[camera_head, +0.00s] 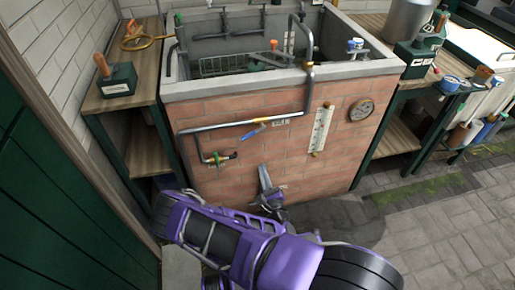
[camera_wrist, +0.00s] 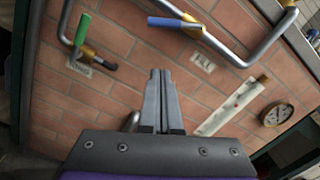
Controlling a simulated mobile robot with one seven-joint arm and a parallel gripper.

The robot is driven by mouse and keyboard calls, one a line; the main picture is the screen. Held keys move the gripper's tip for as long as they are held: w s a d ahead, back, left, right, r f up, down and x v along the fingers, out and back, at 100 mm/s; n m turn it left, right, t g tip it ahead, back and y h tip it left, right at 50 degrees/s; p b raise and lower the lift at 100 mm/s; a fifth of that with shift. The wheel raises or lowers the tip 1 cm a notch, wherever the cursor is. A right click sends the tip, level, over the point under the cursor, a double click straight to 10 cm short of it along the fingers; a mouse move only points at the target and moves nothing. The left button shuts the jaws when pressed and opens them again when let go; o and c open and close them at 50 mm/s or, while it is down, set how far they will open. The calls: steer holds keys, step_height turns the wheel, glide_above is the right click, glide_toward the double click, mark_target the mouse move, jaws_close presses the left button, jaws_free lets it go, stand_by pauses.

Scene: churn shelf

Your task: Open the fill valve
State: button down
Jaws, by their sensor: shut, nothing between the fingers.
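The fill valve has a blue lever handle (camera_head: 253,132) on a brass body in the pipe across the brick front. The handle slants slightly down and left, near the line of the pipe. In the wrist view the blue handle (camera_wrist: 172,22) is at the top, with a FILL label (camera_wrist: 203,61) on the bricks to its lower right. My gripper (camera_head: 263,170) is shut and empty, below the valve and apart from it. In the wrist view its fingertips (camera_wrist: 162,73) are together, short of the handle.
A second valve with a green handle (camera_wrist: 83,27) and its own label (camera_wrist: 78,66) is at left. A white gauge strip (camera_head: 321,130) and a round dial (camera_head: 361,110) are right of the fill valve. The brick tank's rim (camera_head: 230,87) is above. Wall between the valves is clear.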

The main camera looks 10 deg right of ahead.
steer(key=w+a+r+b, duration=0.1)
steer(key=w+a+r, duration=0.1)
steer(key=w, duration=0.8)
steer(key=shift+r, duration=0.65)
